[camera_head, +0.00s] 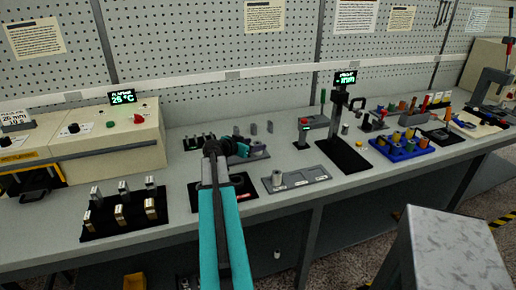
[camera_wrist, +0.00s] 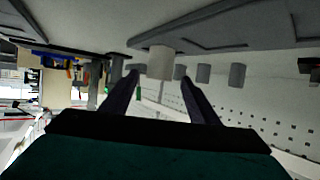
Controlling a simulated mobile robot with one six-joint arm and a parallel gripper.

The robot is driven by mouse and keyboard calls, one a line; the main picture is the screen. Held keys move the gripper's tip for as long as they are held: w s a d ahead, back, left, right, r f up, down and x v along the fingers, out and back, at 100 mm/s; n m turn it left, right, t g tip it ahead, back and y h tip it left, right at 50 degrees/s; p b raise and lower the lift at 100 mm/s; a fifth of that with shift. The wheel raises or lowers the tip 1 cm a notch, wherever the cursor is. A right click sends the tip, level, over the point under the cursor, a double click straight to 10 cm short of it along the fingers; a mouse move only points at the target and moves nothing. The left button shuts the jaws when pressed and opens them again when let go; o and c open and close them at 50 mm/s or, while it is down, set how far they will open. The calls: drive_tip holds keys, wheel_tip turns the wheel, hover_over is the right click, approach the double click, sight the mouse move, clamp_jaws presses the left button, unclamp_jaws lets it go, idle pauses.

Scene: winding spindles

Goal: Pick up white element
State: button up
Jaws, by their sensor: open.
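The white element is a short pale cylinder (camera_wrist: 160,62) in the wrist view, which shows the scene upside down. It stands upright on a grey plate (camera_wrist: 215,32). My gripper (camera_wrist: 160,80) is open and empty, with its two dark fingers pointing toward the cylinder, one to each side in the picture. Whether the cylinder is between the fingertips or just beyond them, I cannot tell. In the head view my gripper (camera_head: 242,150) is low over the bench beside the grey plate (camera_head: 262,155), and it partly hides that area.
Several grey cylinders (camera_wrist: 204,73) stand behind the white one. A black stand (camera_head: 340,130) and a blue tray (camera_head: 402,150) are farther right. A black block of metal pieces (camera_head: 122,213) is on the left.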

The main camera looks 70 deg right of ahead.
sight(257, 143)
drive_tip(key=shift+x, duration=0.95)
drive_tip(key=shift+s+d+f+p, duration=0.15)
drive_tip(key=shift+s+d+p, duration=0.1)
drive_tip(key=shift+d+p, duration=0.4)
drive_tip(key=p+x, duration=0.1)
drive_tip(key=x, duration=0.1)
drive_tip(key=shift+s+d, duration=0.1)
drive_tip(key=shift+d, duration=0.15)
drive_tip(key=shift+s+d+f+p, duration=0.2)
drive_tip(key=shift+d+f+p, duration=0.15)
drive_tip(key=shift+d+f, duration=0.15)
drive_tip(key=shift+r, duration=0.1)
drive_tip(key=c, duration=1.2)
drive_tip(key=shift+o, duration=0.2)
drive_tip(key=shift+r, duration=0.15)
